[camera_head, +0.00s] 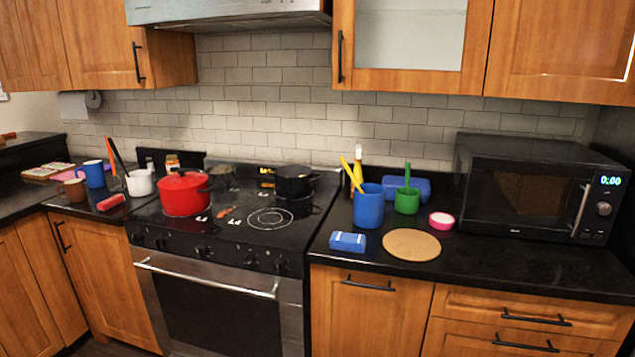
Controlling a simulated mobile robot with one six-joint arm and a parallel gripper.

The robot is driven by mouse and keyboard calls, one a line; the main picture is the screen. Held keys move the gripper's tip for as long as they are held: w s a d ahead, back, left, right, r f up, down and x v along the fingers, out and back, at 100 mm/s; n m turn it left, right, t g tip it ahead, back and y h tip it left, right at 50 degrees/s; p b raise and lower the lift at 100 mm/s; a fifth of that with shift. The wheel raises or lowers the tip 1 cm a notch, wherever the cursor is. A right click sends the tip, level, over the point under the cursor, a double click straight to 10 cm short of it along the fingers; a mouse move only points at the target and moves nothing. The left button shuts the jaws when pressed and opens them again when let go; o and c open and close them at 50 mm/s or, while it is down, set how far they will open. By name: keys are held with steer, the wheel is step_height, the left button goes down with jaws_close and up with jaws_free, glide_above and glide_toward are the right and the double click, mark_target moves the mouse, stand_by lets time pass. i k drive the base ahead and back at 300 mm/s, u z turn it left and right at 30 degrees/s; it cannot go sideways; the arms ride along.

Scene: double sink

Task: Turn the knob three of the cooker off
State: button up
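The black cooker (232,220) stands in the middle-left of the head view, with a glass top and a row of several dark knobs along its front panel. The third knob from the left (202,252) is near the middle of the row. Its pointer is too small to read, so I cannot tell its setting. Two knobs sit to its left and others to its right. A red pot (185,194) stands on the left of the cooktop and a black pot (294,182) at the back right. My gripper is not in view.
The oven handle (205,279) juts out below the knobs. Right of the cooker are a blue cup (368,206), a green cup (407,200), a round board (411,245) and a microwave (538,188). No object blocks the knob panel from view.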

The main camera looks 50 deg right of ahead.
mark_target(249, 259)
steer(key=u, duration=0.4)
steer(key=k, duration=0.15)
steer(key=z, duration=1.95)
steer(key=k, duration=0.9)
steer(key=u, duration=0.15)
steer(key=i, duration=0.65)
